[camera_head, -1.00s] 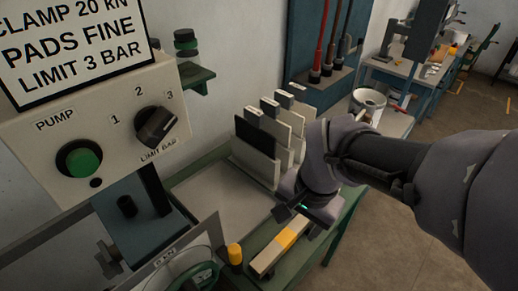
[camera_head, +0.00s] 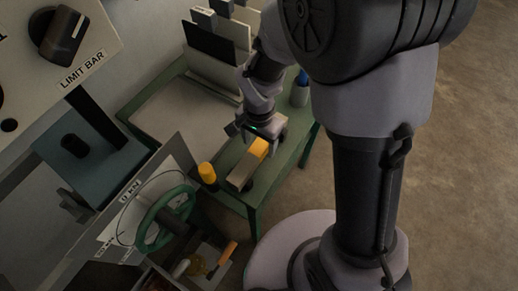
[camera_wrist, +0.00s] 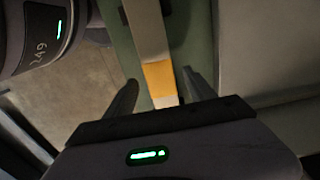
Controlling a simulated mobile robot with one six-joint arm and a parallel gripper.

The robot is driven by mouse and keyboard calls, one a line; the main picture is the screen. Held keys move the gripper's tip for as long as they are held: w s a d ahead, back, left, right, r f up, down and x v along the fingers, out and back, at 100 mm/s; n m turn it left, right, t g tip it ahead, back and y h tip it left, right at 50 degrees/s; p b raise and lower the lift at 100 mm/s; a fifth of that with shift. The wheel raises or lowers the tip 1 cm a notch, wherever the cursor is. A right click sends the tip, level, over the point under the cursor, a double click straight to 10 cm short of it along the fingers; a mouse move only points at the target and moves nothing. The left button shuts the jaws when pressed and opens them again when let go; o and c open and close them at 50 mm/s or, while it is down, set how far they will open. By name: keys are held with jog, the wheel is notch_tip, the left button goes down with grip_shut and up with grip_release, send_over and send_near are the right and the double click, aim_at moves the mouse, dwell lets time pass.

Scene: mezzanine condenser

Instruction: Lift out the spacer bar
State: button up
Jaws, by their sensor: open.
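The spacer bar (camera_head: 241,173) is a pale bar with a yellow band, lying along the green bench (camera_head: 266,190). In the wrist view the bar (camera_wrist: 147,35) runs down from the top edge, its yellow band (camera_wrist: 159,80) lying between my fingers in the picture. My gripper (camera_head: 262,137) is over the bar's far end, by the yellow band. In the wrist view my gripper (camera_wrist: 162,92) is open, with a finger on each side of the bar and gaps between. Height above the bar is hard to judge; the bar's far end is partly hidden by my gripper.
A yellow-capped post (camera_head: 207,174) stands left of the bar. A green handwheel (camera_head: 165,218) and a tray with an orange-handled tool (camera_head: 227,253) are nearer. A rack of upright plates (camera_head: 210,45) stands behind, with a pale flat board (camera_head: 185,110) before it.

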notch_tip(320, 180, down, 3)
jog(key=shift+r, duration=0.25)
jog(key=shift+c, duration=0.6)
grip_shut()
jog(key=shift+r, duration=0.1)
